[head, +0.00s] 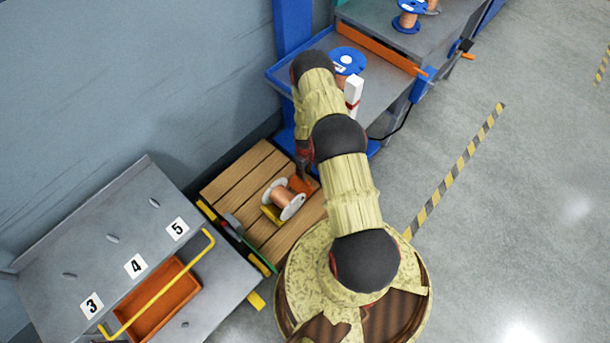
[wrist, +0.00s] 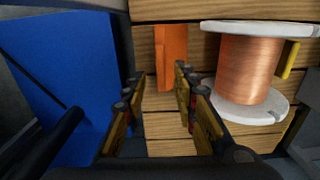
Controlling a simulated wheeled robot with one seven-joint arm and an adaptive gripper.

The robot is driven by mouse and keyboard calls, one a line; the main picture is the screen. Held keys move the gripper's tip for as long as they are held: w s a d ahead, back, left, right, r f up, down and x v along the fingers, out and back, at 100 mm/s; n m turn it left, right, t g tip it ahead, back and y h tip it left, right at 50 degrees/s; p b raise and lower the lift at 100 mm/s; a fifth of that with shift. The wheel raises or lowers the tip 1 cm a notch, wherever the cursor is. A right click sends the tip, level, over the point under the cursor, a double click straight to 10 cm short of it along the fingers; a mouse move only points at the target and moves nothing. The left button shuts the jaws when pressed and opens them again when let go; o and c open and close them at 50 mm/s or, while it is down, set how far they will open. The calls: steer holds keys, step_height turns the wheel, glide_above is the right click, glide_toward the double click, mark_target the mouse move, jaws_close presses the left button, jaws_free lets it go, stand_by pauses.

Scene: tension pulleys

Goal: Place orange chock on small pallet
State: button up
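The orange chock (head: 301,184) is on the wooden small pallet (head: 238,185), beside the copper-wound spool with white flanges (head: 285,198). In the wrist view the chock (wrist: 171,52) stands out against the pallet's slats (wrist: 170,148), just left of the spool (wrist: 248,70). My gripper (wrist: 160,78) is open. Its fingers point at the chock, with a clear gap on the left finger's side; the right fingertip overlaps the chock's lower right edge in the picture. I cannot tell whether they touch. In the head view my arm partly covers the gripper.
A yellow chock (head: 271,214) is at the spool's left side. A grey numbered workbench (head: 215,285) with an orange bin (head: 152,300) stands at the left. A blue-edged table (head: 378,100) with a blue spool (head: 347,60) is behind. Open floor lies to the right.

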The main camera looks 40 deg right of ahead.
steer(key=w+a+r+t+p, duration=0.1)
steer(key=w+r, duration=0.3)
steer(key=r, duration=0.9)
steer(key=w+a+r, duration=0.1)
steer(key=w+r, duration=0.3)
steer(key=r, duration=0.9)
steer(key=a+r+t, duration=0.1)
steer(key=a+r, duration=0.2)
steer(key=r, duration=0.8)
steer(key=a+r, duration=0.4)
steer(key=r, duration=0.7)
steer(key=s+a+r+m+t, duration=0.1)
steer(key=s+a+r, duration=0.35)
steer(key=r, duration=0.45)
steer(key=s+a+r+t, duration=0.1)
steer(key=s+a+r, duration=0.35)
steer(key=r, duration=0.55)
steer(key=s+a+r, duration=0.3)
steer(key=s, duration=0.6)
steer(key=s+a+r+t, duration=0.1)
steer(key=s+a+r, duration=0.2)
steer(key=s, duration=0.7)
steer(key=shift+r+m+t, duration=0.3)
steer(key=shift+r, duration=0.35)
